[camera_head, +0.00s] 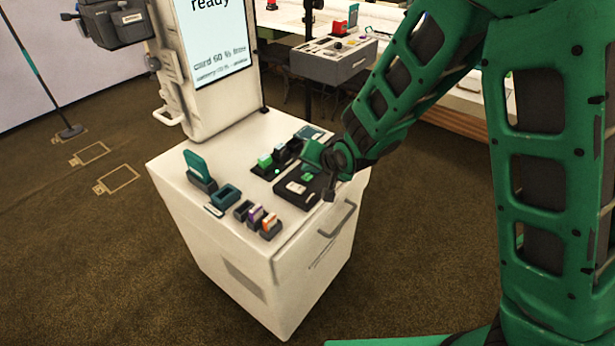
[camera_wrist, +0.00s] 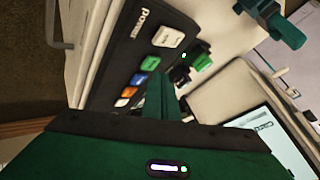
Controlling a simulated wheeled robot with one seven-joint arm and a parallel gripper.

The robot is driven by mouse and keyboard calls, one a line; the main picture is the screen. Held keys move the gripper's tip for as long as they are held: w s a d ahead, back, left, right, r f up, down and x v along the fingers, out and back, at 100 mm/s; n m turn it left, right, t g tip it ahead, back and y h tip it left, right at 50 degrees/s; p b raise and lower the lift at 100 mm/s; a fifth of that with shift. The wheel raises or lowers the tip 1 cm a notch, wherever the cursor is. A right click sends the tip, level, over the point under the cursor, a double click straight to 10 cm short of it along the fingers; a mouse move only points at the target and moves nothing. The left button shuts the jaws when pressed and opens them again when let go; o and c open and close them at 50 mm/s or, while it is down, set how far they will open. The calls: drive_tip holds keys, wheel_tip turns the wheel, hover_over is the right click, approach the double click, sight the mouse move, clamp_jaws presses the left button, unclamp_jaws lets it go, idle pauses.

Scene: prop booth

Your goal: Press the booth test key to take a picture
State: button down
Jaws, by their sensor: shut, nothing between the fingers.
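A dark key panel (camera_head: 285,199) lies on top of the white cabinet, near its front right edge. In the wrist view the panel (camera_wrist: 128,50) carries the word "power", a large white key (camera_wrist: 169,36) with lettering too blurred to read, and a row of smaller green, blue, orange and white keys. I cannot tell for sure which is the test key. My gripper (camera_head: 309,172) is over the panel, and its shut, empty fingers (camera_wrist: 160,85) show beside the small keys in the wrist view. Contact with a key cannot be made out. The screen (camera_head: 215,35) reads "ready".
The white cabinet (camera_head: 250,275) also bears an upright teal card in a holder (camera_head: 197,172), a teal open box (camera_head: 226,196), several small dark holders and a green block (camera_head: 264,160). A second table with a grey box (camera_head: 335,65) stands behind.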

sight(309, 179)
drive_tip(key=shift+f, duration=0.1)
drive_tip(key=shift+f, duration=0.25)
drive_tip(key=shift+s+f, duration=0.1)
drive_tip(key=shift+f, duration=0.3)
idle(0.9)
idle(0.4)
drive_tip(key=shift+r, duration=0.85)
drive_tip(key=shift+r, duration=2.45)
drive_tip(key=shift+d, duration=0.1)
